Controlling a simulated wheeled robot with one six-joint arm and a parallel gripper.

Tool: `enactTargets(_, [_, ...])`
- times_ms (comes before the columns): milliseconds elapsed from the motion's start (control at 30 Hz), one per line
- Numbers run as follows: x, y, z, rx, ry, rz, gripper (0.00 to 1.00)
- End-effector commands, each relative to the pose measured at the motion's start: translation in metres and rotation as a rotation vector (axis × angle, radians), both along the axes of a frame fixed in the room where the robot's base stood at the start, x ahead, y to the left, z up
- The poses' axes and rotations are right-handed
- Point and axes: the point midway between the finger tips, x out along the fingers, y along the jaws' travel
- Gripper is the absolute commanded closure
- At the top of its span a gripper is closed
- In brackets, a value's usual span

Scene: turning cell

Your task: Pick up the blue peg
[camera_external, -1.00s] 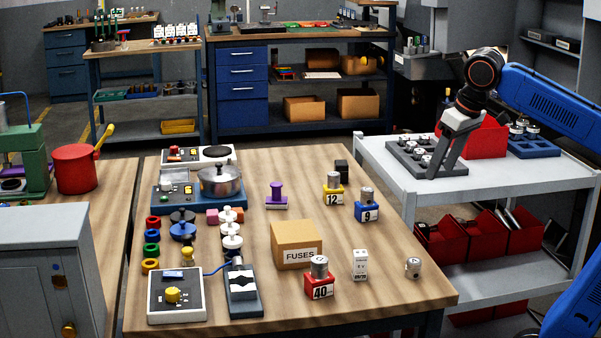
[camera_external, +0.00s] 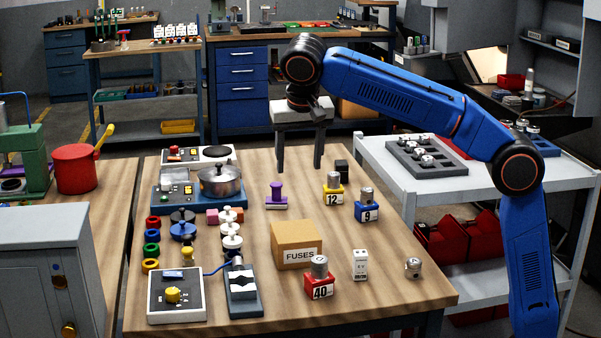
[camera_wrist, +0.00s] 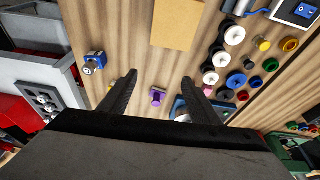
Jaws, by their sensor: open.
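A blue peg-like piece with a wide round flange (camera_external: 183,231) stands on the wooden table, in a cluster of similar black, yellow and white pieces. In the wrist view a blue round piece (camera_wrist: 236,80) shows to the right of the fingers, among white, black and green ones. My gripper (camera_external: 299,168) is open and empty, pointing down above the back of the table, to the right of the blue piece and apart from it. In the wrist view the gripper (camera_wrist: 159,80) frames a purple spool-shaped piece (camera_wrist: 157,97), which stands below and is not held.
The purple piece (camera_external: 276,197) stands under and left of my gripper. A lidded pot (camera_external: 220,181) on a stove stands behind the cluster. A fuse box (camera_external: 296,243) and numbered blocks stand to the right. Coloured rings (camera_external: 152,236) lie left of the cluster.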

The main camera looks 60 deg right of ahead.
Motion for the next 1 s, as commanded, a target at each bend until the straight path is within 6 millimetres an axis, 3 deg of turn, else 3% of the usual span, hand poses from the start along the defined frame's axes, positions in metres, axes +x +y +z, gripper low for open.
enactTargets(33, [0.012, 0.017, -0.007, -0.007, -0.001, -0.022, 0.43])
enactTargets(200, [0.042, 0.067, -0.026, -0.024, -0.02, -0.12, 0.43])
enactTargets(400, [0.059, 0.105, -0.043, -0.036, -0.04, -0.194, 0.43])
enactTargets(700, [0.072, 0.139, -0.06, -0.048, -0.059, -0.258, 0.43])
enactTargets(1000, [0.077, 0.156, -0.074, -0.053, -0.07, -0.291, 0.43])
